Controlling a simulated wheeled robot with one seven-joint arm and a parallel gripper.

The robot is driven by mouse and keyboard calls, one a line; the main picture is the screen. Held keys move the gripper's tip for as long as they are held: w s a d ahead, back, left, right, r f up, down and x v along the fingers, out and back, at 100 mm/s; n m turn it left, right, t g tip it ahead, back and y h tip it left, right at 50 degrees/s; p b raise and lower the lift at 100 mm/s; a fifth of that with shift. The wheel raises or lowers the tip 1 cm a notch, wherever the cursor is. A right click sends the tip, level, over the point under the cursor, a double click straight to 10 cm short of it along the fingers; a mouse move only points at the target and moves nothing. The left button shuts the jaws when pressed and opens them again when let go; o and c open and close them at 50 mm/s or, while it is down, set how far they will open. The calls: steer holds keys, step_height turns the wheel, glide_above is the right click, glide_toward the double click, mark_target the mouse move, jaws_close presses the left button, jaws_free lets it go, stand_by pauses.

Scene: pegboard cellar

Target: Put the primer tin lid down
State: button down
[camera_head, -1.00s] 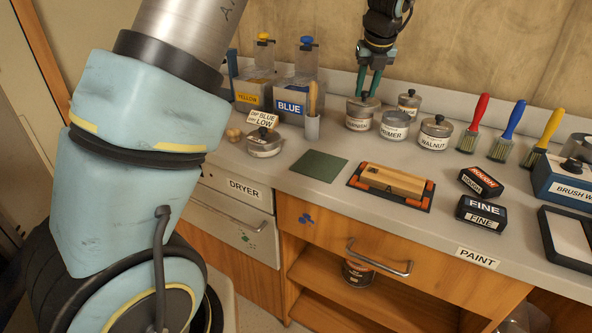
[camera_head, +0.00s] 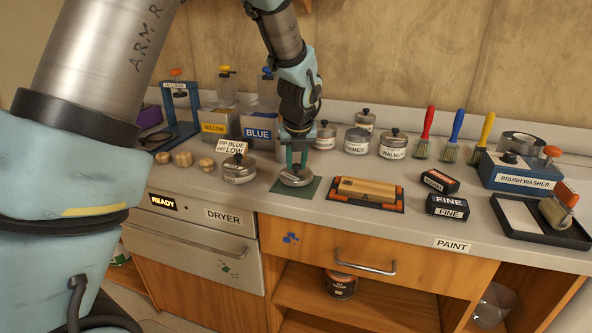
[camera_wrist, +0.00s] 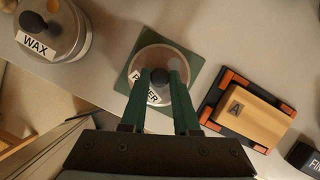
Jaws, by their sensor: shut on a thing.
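My gripper (camera_head: 296,165) points down at the green square mat (camera_head: 312,187) on the counter. It is shut on the dark knob of the primer tin lid (camera_head: 297,180), a round, flat grey metal lid. In the wrist view the lid (camera_wrist: 150,57) lies within the mat's outline, with a partly hidden label ending in "ER". I cannot tell whether the lid touches the mat or hangs just above it. The primer tin (camera_head: 356,147) stands behind to the right, with no knob on top.
The wax tin (camera_head: 238,170) stands left of the mat, the sanding block in its orange-cornered holder (camera_head: 366,190) close on the right. Other knobbed tins, including walnut (camera_head: 393,147), stand behind. Yellow (camera_head: 217,127) and blue (camera_head: 259,131) containers stand at the back left.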

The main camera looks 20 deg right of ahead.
mark_target(297, 168)
steer(key=shift+f, duration=1.35)
steer(key=shift+f, duration=0.2)
steer(key=c, duration=0.7)
jaws_free()
steer(key=shift+o, duration=0.2)
steer(key=shift+r, duration=0.1)
